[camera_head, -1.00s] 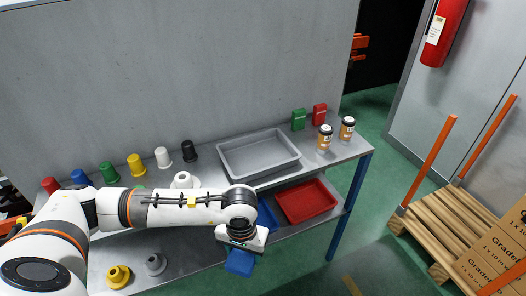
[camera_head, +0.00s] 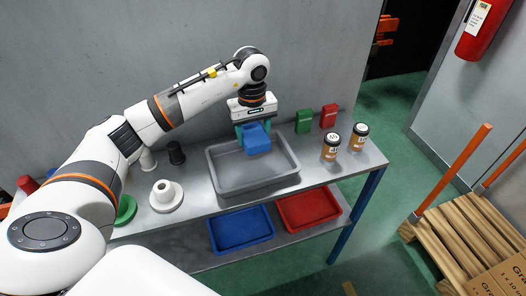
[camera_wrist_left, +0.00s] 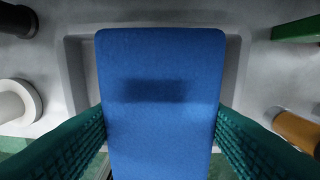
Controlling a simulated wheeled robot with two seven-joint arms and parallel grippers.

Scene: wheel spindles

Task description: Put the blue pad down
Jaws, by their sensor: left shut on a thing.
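The blue pad (camera_head: 257,139) is held in my left gripper (camera_head: 254,132), above the grey tray on the bench top. In the left wrist view the blue pad (camera_wrist_left: 160,100) fills the middle, with a green finger pressed on each side of it. The grey tray (camera_head: 228,188) shows below and around the pad, and its rim shows in the left wrist view behind the pad. The pad appears apart from the tray floor. My right gripper is out of view.
Green (camera_head: 303,121) and red (camera_head: 328,116) boxes and two orange jars (camera_head: 331,147) stand right of the tray. A white spindle (camera_head: 166,195) and a black one (camera_head: 176,153) stand left. Blue (camera_head: 241,229) and red (camera_head: 309,210) trays sit on the lower shelf.

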